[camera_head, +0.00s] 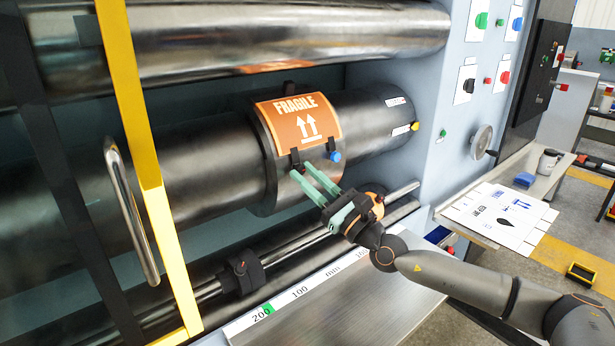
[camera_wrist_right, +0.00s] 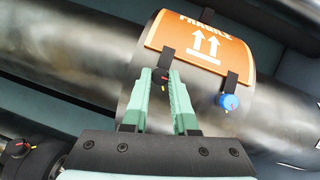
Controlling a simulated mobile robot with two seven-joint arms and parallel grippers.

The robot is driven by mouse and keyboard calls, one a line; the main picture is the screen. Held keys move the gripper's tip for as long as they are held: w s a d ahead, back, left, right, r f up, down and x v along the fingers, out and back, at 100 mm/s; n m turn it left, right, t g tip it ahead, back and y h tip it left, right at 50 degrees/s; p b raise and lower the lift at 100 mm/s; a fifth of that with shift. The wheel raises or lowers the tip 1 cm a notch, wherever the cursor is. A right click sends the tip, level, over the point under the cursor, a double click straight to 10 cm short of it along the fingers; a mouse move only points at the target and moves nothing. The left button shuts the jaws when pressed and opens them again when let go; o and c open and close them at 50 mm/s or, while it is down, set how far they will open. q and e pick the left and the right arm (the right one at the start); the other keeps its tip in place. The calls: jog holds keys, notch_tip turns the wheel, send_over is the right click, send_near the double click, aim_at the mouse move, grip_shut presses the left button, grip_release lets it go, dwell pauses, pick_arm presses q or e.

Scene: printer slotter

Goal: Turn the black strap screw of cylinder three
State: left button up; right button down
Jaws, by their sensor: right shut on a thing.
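The large dark cylinder (camera_head: 205,150) lies across the machine. A metal sleeve around it carries an orange FRAGILE plate (camera_head: 318,112), held by two black straps at its lower edge. The left strap's black screw (camera_wrist_right: 161,77) has a small red and yellow mark. My right gripper (camera_head: 302,172) reaches in from the lower right, its green fingers shut on this screw. In the right wrist view, the fingertips (camera_wrist_right: 163,74) sit on either side of it and partly hide it. The right strap has a blue screw (camera_head: 335,156), apart from the fingers. My left gripper is not in view.
A shiny cylinder (camera_head: 290,35) runs above, and a thin rod with a black clamp (camera_head: 241,271) runs below. A yellow frame bar (camera_head: 150,170) with a metal handle (camera_head: 131,212) stands at left. A control panel (camera_head: 485,80) and a side table with printed sheets (camera_head: 495,214) are at right.

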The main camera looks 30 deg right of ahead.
jog(key=shift+m, duration=0.4)
jog(key=m+h+p, duration=0.1)
jog(key=m+h, duration=0.1)
jog(key=m+h+p, duration=0.1)
jog(key=m+h, duration=0.1)
jog(key=m, duration=0.1)
jog(key=m+h+p, duration=0.1)
jog(key=m, duration=0.2)
jog(key=shift+a+r+h+p, duration=0.2)
jog(key=shift+a+h+p, duration=0.05)
jog(key=shift+h+p, duration=0.15)
jog(key=shift+a+m+g+h+p, duration=0.1)
jog(key=shift+m+g+h+p, duration=0.2)
jog(key=shift+m+h+p, duration=1)
jog(key=shift+a+m+g+h+p, duration=0.15)
jog(key=shift+m+g+h, duration=0.25)
jog(key=shift+m, duration=1.8)
jog(key=shift+d+f+h, duration=0.1)
jog(key=shift+h, duration=0.2)
jog(key=c, duration=0.7)
grip_release()
